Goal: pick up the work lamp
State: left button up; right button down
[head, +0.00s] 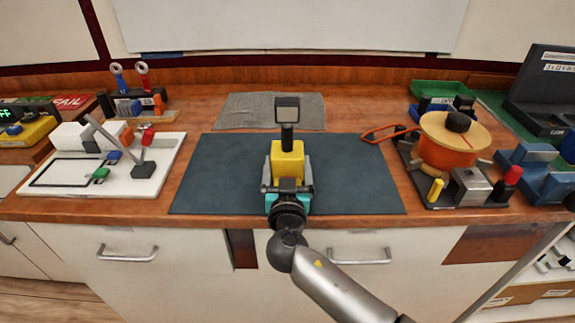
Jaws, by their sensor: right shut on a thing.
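My left gripper is not in view.
A white board (145,180) with a lever and small blocks stands left. A black tray (415,180) with an orange reel (447,150) stands right. A grey cloth (240,108) lies behind the mat. The mat is bare on both sides of the lamp.

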notch_tip(320, 180, up, 14)
jog(key=p, duration=0.4)
jog(key=shift+f, duration=0.15)
pick_arm(q)
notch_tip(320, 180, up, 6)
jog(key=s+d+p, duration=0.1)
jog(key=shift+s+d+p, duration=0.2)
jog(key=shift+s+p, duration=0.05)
jog(key=shift+p, duration=0.05)
pick_arm(e)
notch_tip(320, 180, up, 6)
send_over(288, 108)
jog(key=shift+s+r, duration=0.2)
jog(key=shift+s, duration=0.2)
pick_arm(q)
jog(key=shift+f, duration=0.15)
